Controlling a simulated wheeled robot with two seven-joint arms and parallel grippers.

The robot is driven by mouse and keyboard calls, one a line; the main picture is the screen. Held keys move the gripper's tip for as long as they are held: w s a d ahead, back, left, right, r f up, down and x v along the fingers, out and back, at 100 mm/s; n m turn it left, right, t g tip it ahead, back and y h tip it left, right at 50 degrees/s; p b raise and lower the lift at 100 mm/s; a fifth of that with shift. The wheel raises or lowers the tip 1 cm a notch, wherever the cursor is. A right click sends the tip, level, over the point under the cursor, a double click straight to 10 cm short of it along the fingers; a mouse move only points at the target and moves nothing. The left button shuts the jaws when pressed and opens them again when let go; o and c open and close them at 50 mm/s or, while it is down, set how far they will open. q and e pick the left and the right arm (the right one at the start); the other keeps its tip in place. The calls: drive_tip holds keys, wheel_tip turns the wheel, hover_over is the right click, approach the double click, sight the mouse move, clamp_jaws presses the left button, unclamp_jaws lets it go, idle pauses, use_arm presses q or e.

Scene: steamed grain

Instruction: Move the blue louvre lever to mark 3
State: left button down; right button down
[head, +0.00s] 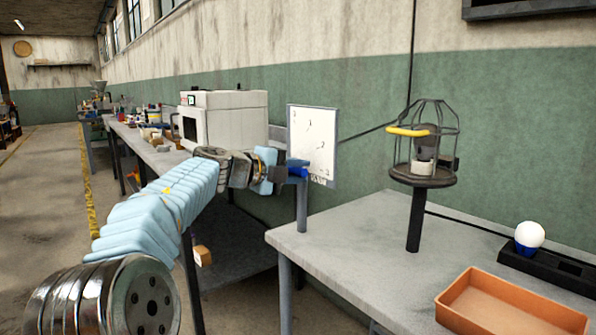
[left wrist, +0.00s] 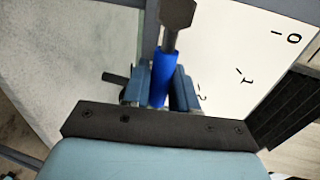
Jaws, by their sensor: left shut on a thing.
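The blue louvre lever (left wrist: 163,76) shows in the left wrist view as a blue grip on a grey metal arm. In the head view its blue part (head: 298,172) shows at the lower left of a white marked board (head: 313,138). My left gripper (head: 292,168) is shut on the blue grip, with one finger on each side in the left wrist view (left wrist: 162,90). Marks 0, 1 and 2 show on the board (left wrist: 225,60) there. Which mark the lever points at cannot be told. My right gripper is out of view.
A grey table (head: 350,245) stands at the right, with a caged lamp-like stand (head: 424,170), an orange tray (head: 515,305) and a white ball on a blue base (head: 530,236). A white boxy machine (head: 235,118) stands behind my left arm. The table's middle is clear.

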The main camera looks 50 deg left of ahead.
use_arm(q)
drive_tip(key=shift+f, duration=0.2)
drive_tip(key=c, duration=1)
unclamp_jaws()
drive_tip(key=shift+c, duration=0.2)
drive_tip(key=shift+r, duration=0.1)
drive_tip(key=shift+s, duration=0.1)
drive_tip(key=v, duration=1.3)
drive_tip(key=shift+s, duration=0.35)
drive_tip(key=shift+r, duration=0.1)
